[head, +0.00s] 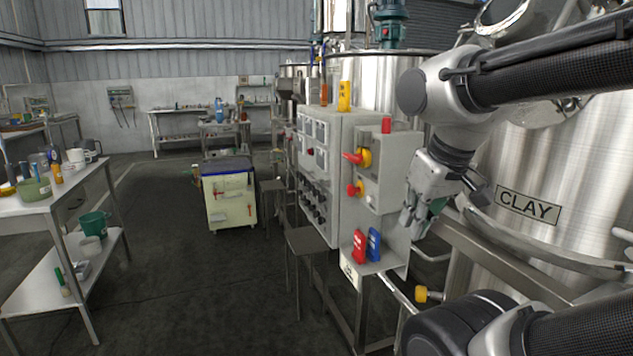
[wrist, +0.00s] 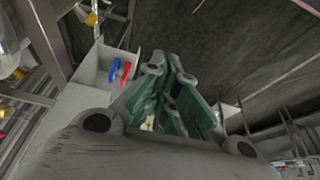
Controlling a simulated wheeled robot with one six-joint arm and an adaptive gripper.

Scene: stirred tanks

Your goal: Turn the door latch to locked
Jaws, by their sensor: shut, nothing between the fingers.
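A grey control cabinet (head: 335,205) stands at the centre of the head view. Its near box carries a red rotary handle on a yellow base (head: 362,157) and a smaller red and yellow knob (head: 355,189) below it. I cannot tell which fitting is the door latch. My gripper (head: 408,218) is shut and empty, pointing downward just right of the near box, apart from both handles. In the wrist view its green-padded fingers (wrist: 165,75) show with nothing between them.
A red item (head: 359,246) and a blue item (head: 374,244) sit on a ledge below the box. A steel tank marked CLAY (head: 528,205) and its rail crowd the right. A stool (head: 308,242) stands left of the cabinet; the floor (head: 190,280) further left is clear.

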